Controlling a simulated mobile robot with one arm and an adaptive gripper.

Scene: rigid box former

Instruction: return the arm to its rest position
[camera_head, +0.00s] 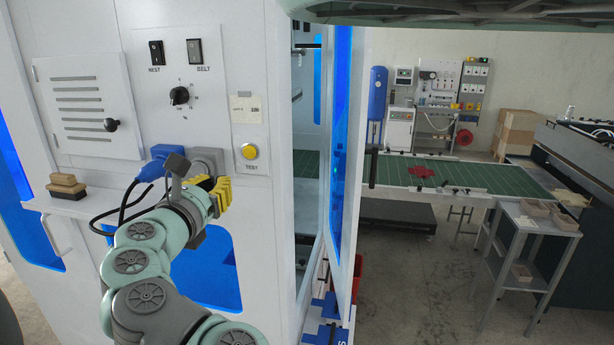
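My arm (141,262) reaches up from the bottom of the picture toward the front of the white machine (255,80). My gripper (217,190), with yellow ridged parts at its end, is close to the panel, just below a grey socket-like fitting (208,160). A blue plug (160,162) with black cables is just left of that fitting. From this angle I cannot tell whether the gripper touches the panel or holds anything. The gap between its fingers is hidden.
The panel carries NEST and BELT switches (195,52), a black dial (180,96) and a yellow TEST button (249,152). A brush-like block (66,187) sits at the left. An open blue-windowed door (342,150) stands right of the arm.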

